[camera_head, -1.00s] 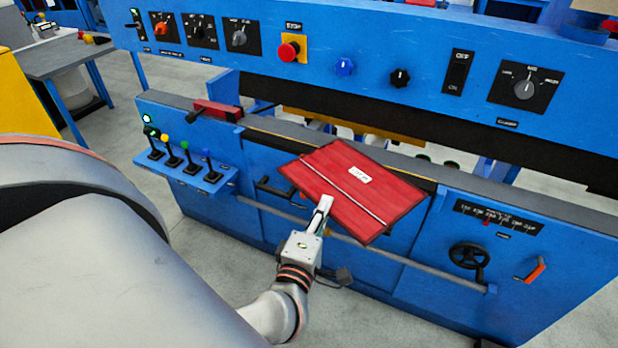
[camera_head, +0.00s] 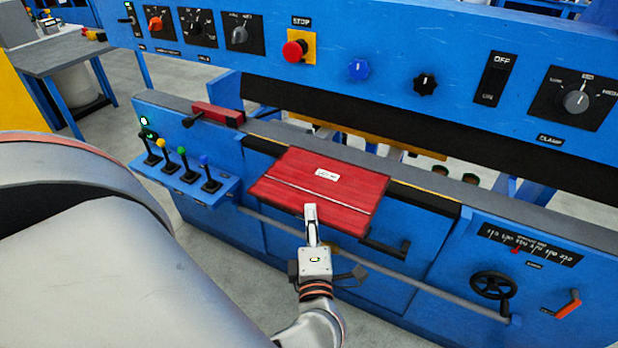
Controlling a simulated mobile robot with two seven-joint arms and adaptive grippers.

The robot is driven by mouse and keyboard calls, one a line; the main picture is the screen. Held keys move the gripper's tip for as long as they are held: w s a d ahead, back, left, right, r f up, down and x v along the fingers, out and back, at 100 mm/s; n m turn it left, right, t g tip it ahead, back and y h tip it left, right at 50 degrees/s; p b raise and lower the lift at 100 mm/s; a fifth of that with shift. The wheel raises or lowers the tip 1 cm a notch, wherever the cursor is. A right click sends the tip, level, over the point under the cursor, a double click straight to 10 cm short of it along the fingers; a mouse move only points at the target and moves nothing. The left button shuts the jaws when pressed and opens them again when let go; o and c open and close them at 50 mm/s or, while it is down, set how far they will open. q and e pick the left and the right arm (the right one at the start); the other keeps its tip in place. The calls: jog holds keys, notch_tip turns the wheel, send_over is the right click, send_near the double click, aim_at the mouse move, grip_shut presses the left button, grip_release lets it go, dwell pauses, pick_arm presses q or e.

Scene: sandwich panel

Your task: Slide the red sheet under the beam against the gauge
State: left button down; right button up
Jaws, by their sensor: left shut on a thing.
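The red sheet (camera_head: 335,197) lies roughly level over the front edge of the blue machine's bed, with a pale label and a thin light line across it. My left gripper (camera_head: 311,215) is shut on the sheet's near edge, around its middle. The sheet's far edge is near the dark strip of the bed, in front of the black underside of the beam (camera_head: 400,125). The blue beam face above carries the controls. A red block with a black handle, possibly the gauge (camera_head: 217,113), sits on the bed to the left, apart from the sheet. My right gripper is not in view.
Levers with coloured knobs (camera_head: 182,165) stand on a shelf left of the sheet. A grey rail (camera_head: 430,283) and black handles run along the machine front. A handwheel (camera_head: 492,286) is at the right. The bed right of the sheet is clear.

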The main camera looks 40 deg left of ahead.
aim_at(338, 178)
pick_arm(q)
jog(key=w, duration=0.2)
jog(key=w+a+b, duration=0.1)
jog(key=shift+w+f, duration=0.25)
jog(key=shift+w, duration=0.1)
jog(key=w+b, duration=0.1)
jog(key=w, duration=0.2)
jog(key=w+a, duration=0.1)
jog(key=w, duration=0.2)
jog(key=shift+a+b, duration=0.2)
jog(key=shift+b, duration=0.15)
jog(key=w, duration=0.2)
jog(key=w+a+b, duration=0.1)
jog(key=w, duration=0.1)
jog(key=shift+w+f, duration=0.1)
jog(key=shift+w, duration=0.1)
jog(key=shift+w+a+b, duration=0.1)
jog(key=shift+w+b, duration=0.25)
jog(key=shift+w, duration=0.05)
jog(key=shift+w+f, duration=0.25)
jog(key=shift+f, duration=0.2)
jog(key=shift+w+a+f, duration=0.1)
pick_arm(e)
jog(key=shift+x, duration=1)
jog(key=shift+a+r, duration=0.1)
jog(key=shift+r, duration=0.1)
pick_arm(q)
jog(key=shift+w, duration=0.15)
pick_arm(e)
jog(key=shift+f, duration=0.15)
